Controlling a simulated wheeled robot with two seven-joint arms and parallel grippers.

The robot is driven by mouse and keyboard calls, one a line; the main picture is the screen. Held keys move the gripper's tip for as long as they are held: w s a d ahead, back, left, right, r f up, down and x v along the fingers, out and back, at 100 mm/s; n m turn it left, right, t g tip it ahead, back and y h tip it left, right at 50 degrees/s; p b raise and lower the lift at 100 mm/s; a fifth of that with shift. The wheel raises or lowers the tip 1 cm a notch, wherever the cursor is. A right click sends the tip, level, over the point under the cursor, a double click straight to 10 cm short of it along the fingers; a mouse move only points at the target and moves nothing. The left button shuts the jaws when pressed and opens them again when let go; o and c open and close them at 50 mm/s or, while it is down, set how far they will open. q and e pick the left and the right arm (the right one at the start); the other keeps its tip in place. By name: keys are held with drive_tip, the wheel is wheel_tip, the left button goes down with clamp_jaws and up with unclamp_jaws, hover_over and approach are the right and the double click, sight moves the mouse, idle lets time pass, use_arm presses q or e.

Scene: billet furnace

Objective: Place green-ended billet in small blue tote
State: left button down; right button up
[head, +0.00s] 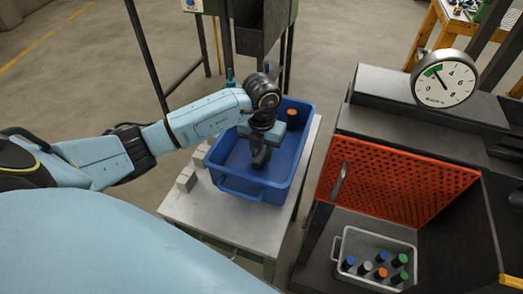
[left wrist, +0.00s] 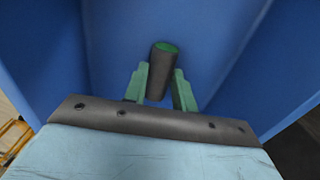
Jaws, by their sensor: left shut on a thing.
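The blue tote (head: 247,193) stands on a grey table. My left gripper (head: 262,150) reaches down inside its walls. In the left wrist view its two green fingers (left wrist: 158,86) are shut on a dark grey billet (left wrist: 160,78) with a green end face (left wrist: 166,46). Blue tote surface (left wrist: 125,30) fills the space behind the billet. I cannot tell whether the billet touches the tote floor. In the head view the billet is mostly hidden by the gripper. My right gripper is in neither view.
An orange-ended piece (head: 292,112) is in the tote's far corner. Grey blocks (head: 187,179) stand on the table (head: 230,226) left of the tote. To the right, a grey tray (head: 345,247) holds several colour-ended billets below an orange perforated panel (head: 395,185) and a gauge (head: 444,78).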

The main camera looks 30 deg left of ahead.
sight(262, 153)
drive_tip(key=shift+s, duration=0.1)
use_arm(q)
drive_tip(key=shift+f, duration=0.15)
drive_tip(key=c, duration=1.1)
unclamp_jaws()
drive_tip(key=shift+c, duration=0.2)
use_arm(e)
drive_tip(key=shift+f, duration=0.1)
use_arm(q)
drive_tip(key=shift+r, duration=0.2)
wheel_tip(262, 153, up, 12)
drive_tip(key=p, duration=0.1)
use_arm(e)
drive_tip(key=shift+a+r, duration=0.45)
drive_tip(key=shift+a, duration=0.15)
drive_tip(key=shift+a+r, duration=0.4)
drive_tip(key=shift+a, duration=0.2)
